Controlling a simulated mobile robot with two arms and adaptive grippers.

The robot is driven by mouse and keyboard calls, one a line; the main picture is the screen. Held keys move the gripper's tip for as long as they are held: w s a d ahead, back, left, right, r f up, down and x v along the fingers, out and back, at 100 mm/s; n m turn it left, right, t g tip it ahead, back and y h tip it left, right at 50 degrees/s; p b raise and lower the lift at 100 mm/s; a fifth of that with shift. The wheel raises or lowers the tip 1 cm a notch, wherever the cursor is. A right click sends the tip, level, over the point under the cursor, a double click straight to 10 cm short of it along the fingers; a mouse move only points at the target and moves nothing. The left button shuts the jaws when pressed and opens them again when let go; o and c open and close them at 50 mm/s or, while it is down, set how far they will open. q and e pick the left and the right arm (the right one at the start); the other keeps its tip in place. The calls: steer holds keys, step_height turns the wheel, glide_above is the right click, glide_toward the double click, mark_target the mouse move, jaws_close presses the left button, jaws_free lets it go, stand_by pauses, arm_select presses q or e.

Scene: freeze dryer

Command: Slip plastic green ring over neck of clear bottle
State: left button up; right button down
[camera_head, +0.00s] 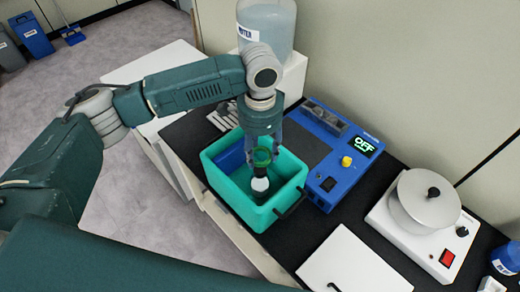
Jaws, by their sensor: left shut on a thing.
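My left gripper (264,146) points straight down over a teal bin (224,196). Its fingers are shut on a small green ring (262,157), which shows between the fingertips. Just below the ring, inside the bin, is a small item with a rounded white part (260,185); whether it is the clear bottle I cannot tell. The fingers hide part of the bin's inside, and whether the ring touches this item is too small to tell. My right gripper is not in view.
A blue device with an OFF display (366,146) stands right of the bin. A white machine with a round pot (424,198) is farther right. A white panel (352,262) lies at the front. A large water container (266,22) stands behind my arm.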

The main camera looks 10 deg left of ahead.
mark_target(260, 170)
arm_select(q)
steer(key=shift+f+b, duration=0.3)
steer(key=shift+f, duration=0.05)
steer(key=shift+s+f+b, duration=0.1)
steer(key=shift+f+b, duration=0.15)
steer(key=shift+b, duration=0.05)
step_height(260, 170, down, 2)
steer(key=b, duration=0.2)
steer(key=shift+b, duration=0.4)
steer(key=shift+f+b, duration=0.25)
steer(key=shift+b, duration=0.05)
steer(key=shift+f+p, duration=0.3)
steer(key=shift+f, duration=0.3)
steer(key=shift+p, duration=0.4)
